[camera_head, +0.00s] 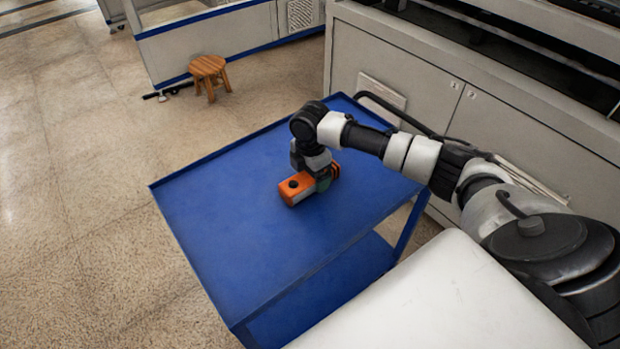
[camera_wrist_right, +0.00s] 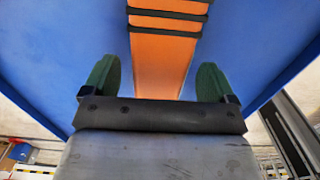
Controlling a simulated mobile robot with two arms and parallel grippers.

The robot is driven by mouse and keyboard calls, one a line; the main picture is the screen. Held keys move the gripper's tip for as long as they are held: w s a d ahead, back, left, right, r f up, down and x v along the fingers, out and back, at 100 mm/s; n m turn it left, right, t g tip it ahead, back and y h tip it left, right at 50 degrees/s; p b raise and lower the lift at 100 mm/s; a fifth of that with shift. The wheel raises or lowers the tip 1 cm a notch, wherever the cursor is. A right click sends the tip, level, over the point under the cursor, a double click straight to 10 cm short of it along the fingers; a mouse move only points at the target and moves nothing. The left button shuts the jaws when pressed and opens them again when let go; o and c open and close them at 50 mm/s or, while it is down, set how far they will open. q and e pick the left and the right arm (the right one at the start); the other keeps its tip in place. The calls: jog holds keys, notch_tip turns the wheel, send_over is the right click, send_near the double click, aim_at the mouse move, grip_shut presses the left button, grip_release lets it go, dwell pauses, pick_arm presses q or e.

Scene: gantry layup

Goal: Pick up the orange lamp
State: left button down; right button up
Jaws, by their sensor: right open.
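The orange lamp (camera_head: 294,190) is a small box shape with a dark round knob on top, lying on the blue table (camera_head: 220,225). My right gripper (camera_head: 323,183) comes down over the lamp from above and hides part of it; a bit of orange shows on its far side. In the right wrist view the green fingers of my right gripper (camera_wrist_right: 155,75) stand apart. The orange lamp (camera_wrist_right: 163,60), with dark bands across it, runs between them, with blue gaps at both sides. My left gripper is not in view.
The blue table top is otherwise bare, with a raised rim and a lower shelf. Grey cabinets (camera_head: 400,65) stand close behind it to the right. A wooden stool (camera_head: 209,70) stands on the floor beyond the table. The floor at left is clear.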

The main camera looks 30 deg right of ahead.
jog(key=shift+f, duration=1.2)
jog(key=c, duration=1.1)
jog(key=shift+r, duration=0.1)
